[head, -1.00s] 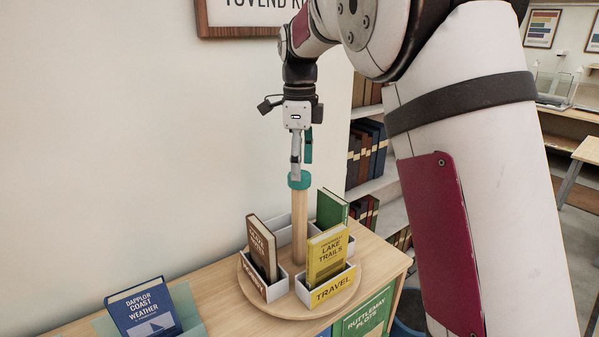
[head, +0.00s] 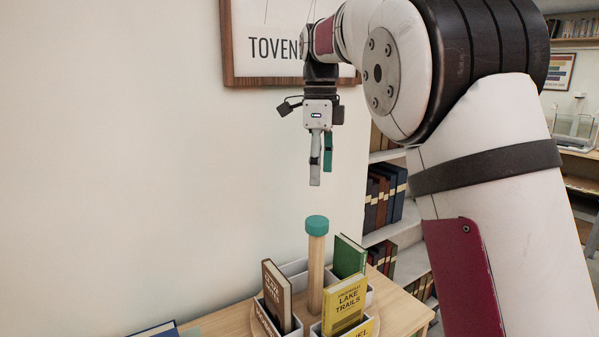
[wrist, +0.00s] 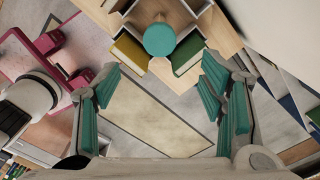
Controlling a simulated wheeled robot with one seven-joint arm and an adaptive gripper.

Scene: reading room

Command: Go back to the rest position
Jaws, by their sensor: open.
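My gripper (head: 321,176) is open and empty in the head view. It hangs fingers down, above and apart from the wooden post with a teal cap (head: 317,225). In the wrist view the teal-lined fingers (wrist: 164,110) are spread wide, and the round teal cap (wrist: 159,39) shows beyond them at the top.
The post rises from a round wooden carousel (head: 393,327) with white bins. It holds a brown book (head: 277,296), a yellow book (head: 344,303) and a green book (head: 349,257). A framed sign (head: 272,72) hangs behind my gripper. Shelves (head: 383,222) stand right of it.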

